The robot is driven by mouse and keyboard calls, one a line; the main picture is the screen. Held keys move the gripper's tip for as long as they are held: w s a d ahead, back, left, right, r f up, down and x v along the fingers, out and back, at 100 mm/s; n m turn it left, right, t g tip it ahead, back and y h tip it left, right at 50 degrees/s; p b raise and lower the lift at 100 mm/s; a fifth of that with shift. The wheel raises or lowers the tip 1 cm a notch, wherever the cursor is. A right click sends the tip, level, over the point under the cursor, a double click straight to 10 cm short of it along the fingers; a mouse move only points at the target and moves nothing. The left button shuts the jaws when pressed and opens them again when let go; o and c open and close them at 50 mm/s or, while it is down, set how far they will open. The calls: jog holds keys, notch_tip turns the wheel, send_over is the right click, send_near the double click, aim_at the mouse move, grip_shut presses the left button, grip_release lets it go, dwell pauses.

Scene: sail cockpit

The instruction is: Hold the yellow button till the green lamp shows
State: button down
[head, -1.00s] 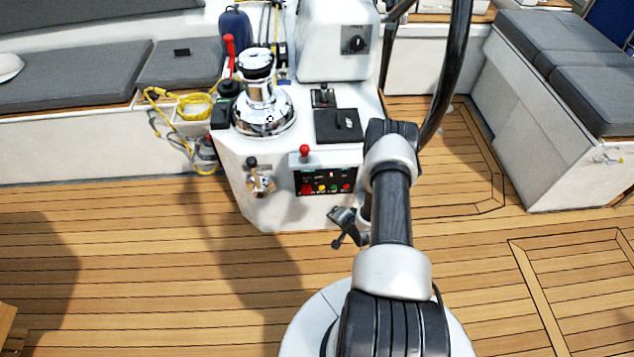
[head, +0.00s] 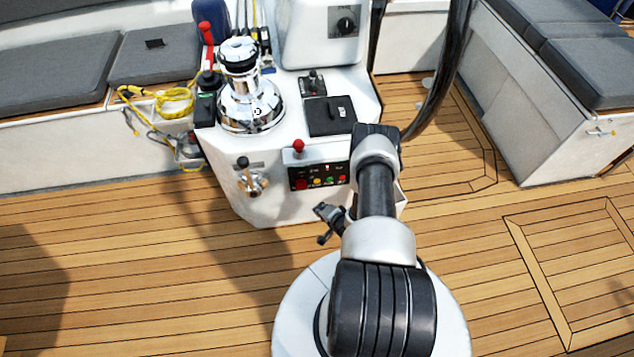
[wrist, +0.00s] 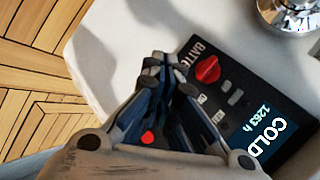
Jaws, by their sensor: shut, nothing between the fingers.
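A dark control panel (head: 320,188) is on the front face of the white console. I cannot tell whether the green spot is lit. My gripper (head: 325,222) is below and in front of the panel, shut and empty. In the wrist view the shut gripper (wrist: 165,63) covers part of the panel (wrist: 225,95). A red knob (wrist: 208,69) and a screen reading COLD (wrist: 268,138) show there; the yellow button is hidden.
A chrome winch (head: 250,108) and a black flat box (head: 330,116) are on the console top. Open teak deck (head: 130,260) lies to the left.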

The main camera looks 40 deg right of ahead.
aim_at(317, 181)
jog(key=w+d+b, duration=0.1)
jog(key=w+d, duration=0.3)
jog(key=w, duration=0.2)
jog(key=shift+w, duration=0.15)
jog(key=shift+w, duration=0.1)
dwell(1.3)
jog(key=shift+w+d, duration=0.15)
jog(key=shift+w, duration=0.1)
jog(key=shift+w+d, duration=0.3)
jog(key=shift+w, duration=0.1)
dwell(1.6)
jog(key=shift+s+a, duration=0.1)
dwell(3.0)
jog(key=shift+s+a, duration=0.4)
jog(key=shift+s, duration=0.3)
